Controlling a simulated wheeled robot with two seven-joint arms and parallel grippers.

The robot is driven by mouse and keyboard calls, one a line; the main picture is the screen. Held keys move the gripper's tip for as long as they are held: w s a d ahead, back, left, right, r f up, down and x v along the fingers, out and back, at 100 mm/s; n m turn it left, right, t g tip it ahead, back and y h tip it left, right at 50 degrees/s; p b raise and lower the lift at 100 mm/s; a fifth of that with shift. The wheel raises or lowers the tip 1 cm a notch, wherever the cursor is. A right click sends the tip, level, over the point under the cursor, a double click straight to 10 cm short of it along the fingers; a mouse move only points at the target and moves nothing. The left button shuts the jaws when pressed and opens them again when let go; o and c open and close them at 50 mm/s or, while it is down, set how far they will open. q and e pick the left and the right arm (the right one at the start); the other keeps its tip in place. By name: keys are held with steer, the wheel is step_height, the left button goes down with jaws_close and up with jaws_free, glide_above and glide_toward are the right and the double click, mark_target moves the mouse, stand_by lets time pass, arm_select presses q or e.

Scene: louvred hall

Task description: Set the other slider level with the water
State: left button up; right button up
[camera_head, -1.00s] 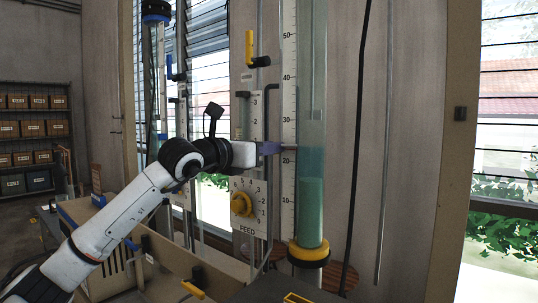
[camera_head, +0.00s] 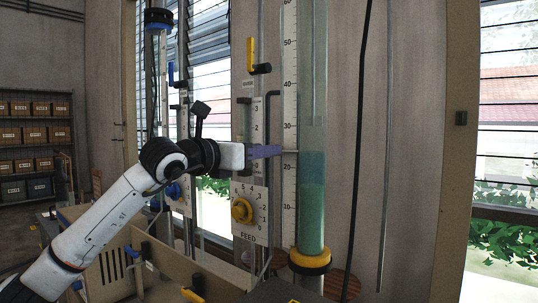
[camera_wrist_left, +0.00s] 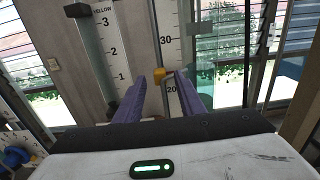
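A tall clear tube (camera_head: 312,90) with a yellow collar holds green water (camera_head: 312,215), with a darker teal band (camera_head: 312,167) above it. Beside it stands a white scale (camera_head: 290,210). A thin pointer (camera_head: 289,151) crosses this scale between 20 and 30, about level with the teal band's top. My right gripper is out of view.
A FEED dial (camera_head: 242,210) with a yellow knob is below my left gripper. A yellow lever (camera_head: 250,54) is above. A second gauge with a blue-collared tube (camera_head: 157,18) stands farther left. A black cable (camera_head: 357,150) hangs right of the tube. Boxed shelves (camera_head: 35,130) are far left.

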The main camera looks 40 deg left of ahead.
arm_select(q)
steer(key=s+b, duration=0.2)
steer(key=s, duration=0.5)
steer(key=shift+a, duration=0.25)
